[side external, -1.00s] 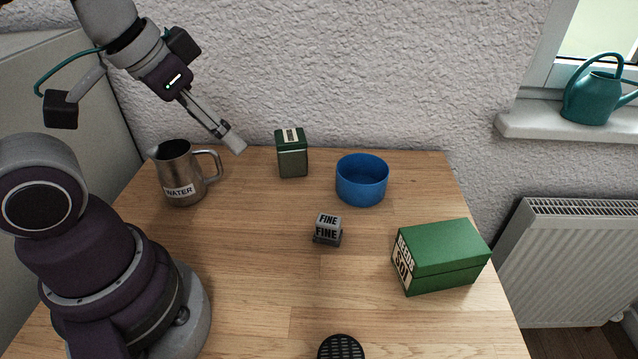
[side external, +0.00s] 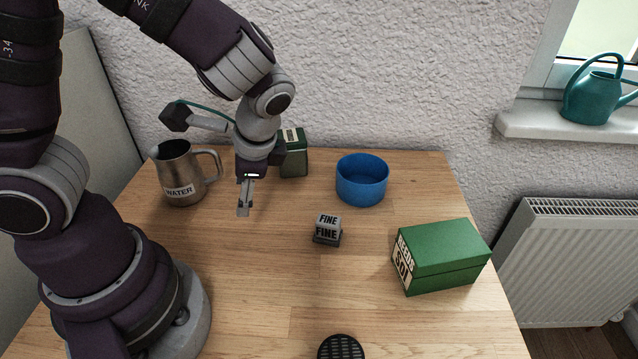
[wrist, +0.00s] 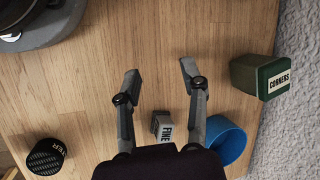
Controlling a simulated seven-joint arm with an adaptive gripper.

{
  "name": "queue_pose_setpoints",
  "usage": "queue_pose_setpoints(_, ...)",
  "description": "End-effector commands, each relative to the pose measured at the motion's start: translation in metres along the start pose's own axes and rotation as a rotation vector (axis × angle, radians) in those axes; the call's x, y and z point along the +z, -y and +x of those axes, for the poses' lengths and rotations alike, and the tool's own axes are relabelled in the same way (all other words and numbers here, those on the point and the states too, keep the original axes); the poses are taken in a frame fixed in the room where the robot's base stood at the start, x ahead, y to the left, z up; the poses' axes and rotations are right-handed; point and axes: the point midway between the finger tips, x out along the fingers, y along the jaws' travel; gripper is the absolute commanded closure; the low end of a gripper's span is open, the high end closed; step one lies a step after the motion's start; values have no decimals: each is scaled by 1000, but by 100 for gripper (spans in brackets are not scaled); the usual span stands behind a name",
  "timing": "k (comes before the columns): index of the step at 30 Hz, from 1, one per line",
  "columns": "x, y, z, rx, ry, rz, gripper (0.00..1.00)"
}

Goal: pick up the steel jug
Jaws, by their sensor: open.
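The steel jug (side external: 181,168) stands upright on the wooden table at the left in the side view, its spout to the left and its handle to the right. It carries a white WATER label. It does not show in the wrist view. My gripper (side external: 244,209) points down over the table, to the right of the jug and apart from it. In the wrist view my gripper (wrist: 160,73) is open, with nothing between its fingers.
A dark green tin (side external: 294,160) stands partly behind my wrist. A blue bowl (side external: 362,180), a grey FINE block (side external: 327,230), a green SEEDS box (side external: 441,256) and a black round holed item (side external: 341,347) stand further right or nearer. Bare table (side external: 240,290) lies in front.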

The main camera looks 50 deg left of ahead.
Motion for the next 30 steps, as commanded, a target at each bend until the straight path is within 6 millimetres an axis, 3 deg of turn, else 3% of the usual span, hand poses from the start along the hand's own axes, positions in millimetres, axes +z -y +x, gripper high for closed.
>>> queue_pose_setpoints(3,2,-4,35,-168,206,258,58)
queue_pose_setpoints(7,8,1,64,-391,424,549,58)
queue_pose_setpoints(10,12,10,78,-580,586,765,58)
queue_pose_setpoints(15,14,24,85,-830,793,1019,58)
queue_pose_setpoints(20,14,33,87,-917,865,1098,58)
queue_pose_setpoints(30,23,85,106,-914,869,1098,58)
